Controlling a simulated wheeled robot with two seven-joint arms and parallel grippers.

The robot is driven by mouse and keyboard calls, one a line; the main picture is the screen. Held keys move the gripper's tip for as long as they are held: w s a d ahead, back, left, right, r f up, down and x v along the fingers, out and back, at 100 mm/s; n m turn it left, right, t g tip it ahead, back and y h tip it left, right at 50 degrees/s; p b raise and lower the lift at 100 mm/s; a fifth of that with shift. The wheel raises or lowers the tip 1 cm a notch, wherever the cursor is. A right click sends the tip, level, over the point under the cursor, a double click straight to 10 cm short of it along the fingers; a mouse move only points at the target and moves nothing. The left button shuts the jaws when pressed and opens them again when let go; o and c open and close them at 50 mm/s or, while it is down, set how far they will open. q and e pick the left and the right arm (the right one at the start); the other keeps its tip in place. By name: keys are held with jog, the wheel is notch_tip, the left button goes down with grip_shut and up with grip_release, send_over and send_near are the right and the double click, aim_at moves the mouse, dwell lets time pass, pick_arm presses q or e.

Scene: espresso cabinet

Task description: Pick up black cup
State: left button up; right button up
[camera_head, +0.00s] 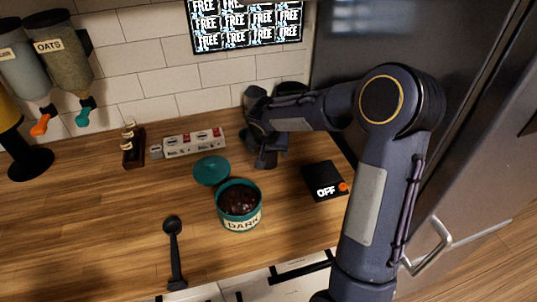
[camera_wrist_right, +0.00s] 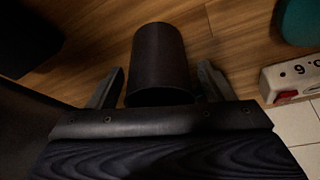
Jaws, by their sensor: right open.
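A black cup (camera_wrist_right: 158,58) shows in the right wrist view on the wooden counter, between the two fingers of my right gripper (camera_wrist_right: 160,84). The fingers are spread, one on each side of the cup, with a small gap visible on both sides. In the head view my right gripper (camera_head: 266,142) is low over the back of the counter, and the forearm and gripper cover most of the cup there. My left gripper is not in view.
A teal tub (camera_head: 239,206) of dark contents, its teal lid (camera_head: 211,171), a black scale (camera_head: 323,180) and a black scoop (camera_head: 175,250) lie around. A white switch strip (camera_head: 194,143) runs along the back. A dark fridge stands right. The front left counter is clear.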

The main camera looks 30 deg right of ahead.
jog(key=shift+f, duration=0.1)
jog(key=shift+c, duration=0.3)
jog(key=c, duration=1.1)
jog(key=shift+o, duration=0.2)
